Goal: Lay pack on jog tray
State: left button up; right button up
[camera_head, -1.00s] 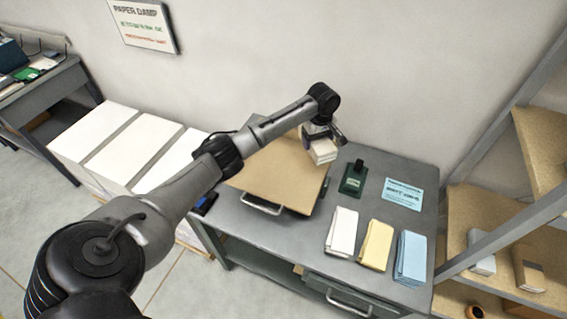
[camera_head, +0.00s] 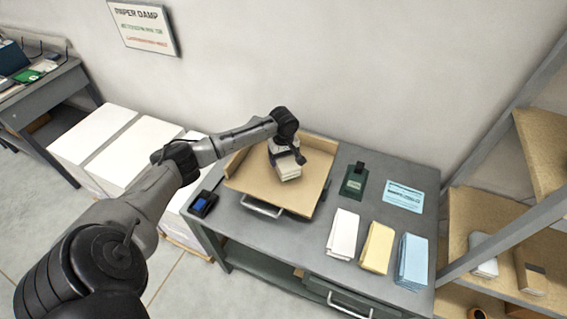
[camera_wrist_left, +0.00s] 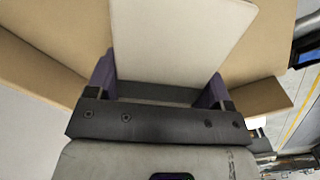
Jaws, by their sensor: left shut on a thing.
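The pack (camera_head: 286,169) is a small cream-white block of paper. My left gripper (camera_head: 286,157) is shut on it and holds it over the middle of the jog tray (camera_head: 262,187). In the left wrist view the pack (camera_wrist_left: 182,35) shows as a pale sheet between the two purplish fingers of the gripper (camera_wrist_left: 158,85). The jog tray is tan, with raised walls at the back and sides and a metal handle in front. I cannot tell whether the pack touches the tray floor. My right gripper is not in view.
White, yellow (camera_head: 377,247) and blue paper stacks lie at the table's front right. A dark green device (camera_head: 353,180) and a light blue card (camera_head: 403,196) lie behind them. A small device with a blue screen (camera_head: 203,204) sits left of the tray. Shelves stand at the right.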

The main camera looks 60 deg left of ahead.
pick_arm(q)
notch_tip(320, 180, down, 3)
jog(key=shift+r, duration=0.1)
dwell(0.3)
jog(key=o, duration=0.8)
jog(key=shift+c, duration=0.2)
jog(key=o, duration=0.4)
notch_tip(320, 180, up, 10)
jog(key=shift+r+p, duration=0.15)
jog(key=shift+p, duration=0.45)
jog(key=shift+r, duration=0.85)
